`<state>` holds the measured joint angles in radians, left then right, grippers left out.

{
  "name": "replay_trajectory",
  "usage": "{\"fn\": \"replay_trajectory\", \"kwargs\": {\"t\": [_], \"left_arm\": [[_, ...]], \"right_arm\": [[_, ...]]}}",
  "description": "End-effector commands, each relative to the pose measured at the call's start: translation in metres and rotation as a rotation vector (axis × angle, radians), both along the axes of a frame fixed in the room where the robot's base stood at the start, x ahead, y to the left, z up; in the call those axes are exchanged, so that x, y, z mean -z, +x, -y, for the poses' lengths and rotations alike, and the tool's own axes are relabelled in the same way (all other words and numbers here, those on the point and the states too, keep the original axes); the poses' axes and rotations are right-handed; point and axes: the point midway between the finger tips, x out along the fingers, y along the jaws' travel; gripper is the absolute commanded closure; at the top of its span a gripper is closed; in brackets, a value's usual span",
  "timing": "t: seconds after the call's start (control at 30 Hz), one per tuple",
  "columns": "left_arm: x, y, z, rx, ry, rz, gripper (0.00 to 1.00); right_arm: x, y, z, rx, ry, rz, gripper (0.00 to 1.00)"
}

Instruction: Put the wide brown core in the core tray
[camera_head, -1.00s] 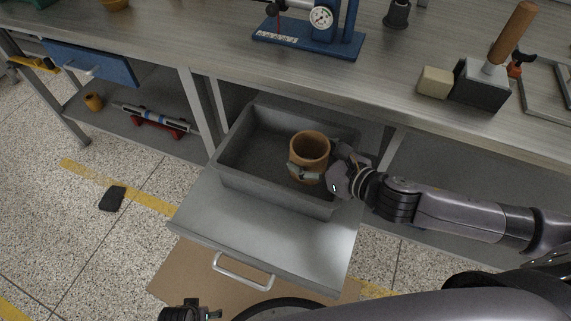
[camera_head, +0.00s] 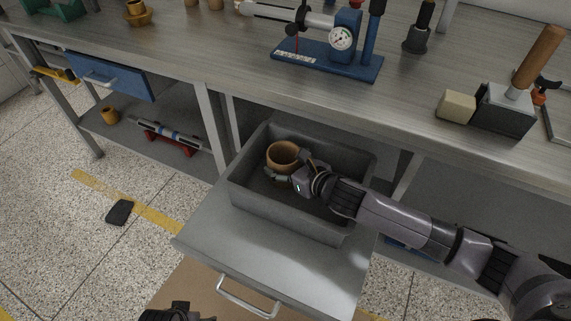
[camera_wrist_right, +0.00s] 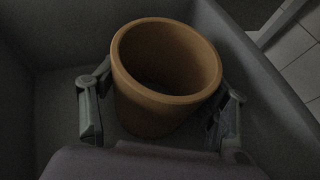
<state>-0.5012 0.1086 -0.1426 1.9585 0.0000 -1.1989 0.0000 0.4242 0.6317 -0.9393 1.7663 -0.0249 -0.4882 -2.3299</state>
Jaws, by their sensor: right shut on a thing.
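The wide brown core (camera_head: 284,158) is an upright, open-topped cylinder inside the grey core tray (camera_head: 290,214), towards its back left. My right gripper (camera_head: 287,172) reaches in from the right and is shut on the core. In the right wrist view the core (camera_wrist_right: 150,112) stands between the two fingers of the gripper (camera_wrist_right: 158,112), with the tray wall (camera_wrist_right: 45,35) around it. I cannot tell whether the core's base touches the tray floor. My left gripper (camera_head: 178,313) shows only in part at the bottom edge, and its jaws are unclear.
The tray sits on a pulled-out drawer (camera_head: 205,238) with a handle (camera_head: 248,297). The workbench (camera_head: 230,75) above holds a blue gauge stand (camera_head: 325,62), a tan block (camera_head: 456,106) and a wooden-handled weight (camera_head: 503,110). A smaller core (camera_head: 109,116) lies on the lower shelf.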

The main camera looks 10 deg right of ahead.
Motion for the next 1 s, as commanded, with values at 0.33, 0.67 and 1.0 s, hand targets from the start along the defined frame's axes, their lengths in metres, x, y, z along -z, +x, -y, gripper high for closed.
{"fn": "replay_trajectory", "kwargs": {"t": [0.33, 0.67, 1.0], "left_arm": [[-0.0021, 0.0002, -0.0001, 0.0, 0.0, 0.001, 0.24], [-0.0035, 0.0008, 0.0003, 0.0, -0.001, 0.004, 0.24], [-0.0041, 0.0007, 0.0005, 0.0, -0.001, 0.004, 0.24]], "right_arm": [[0.0021, 0.0009, 0.0002, 0.001, -0.001, 0.002, 0.61], [0.0023, 0.0006, 0.0002, 0.001, 0.0, 0.0, 0.11], [0.0, 0.0006, 0.0002, 0.001, 0.0, 0.001, 0.11]]}}
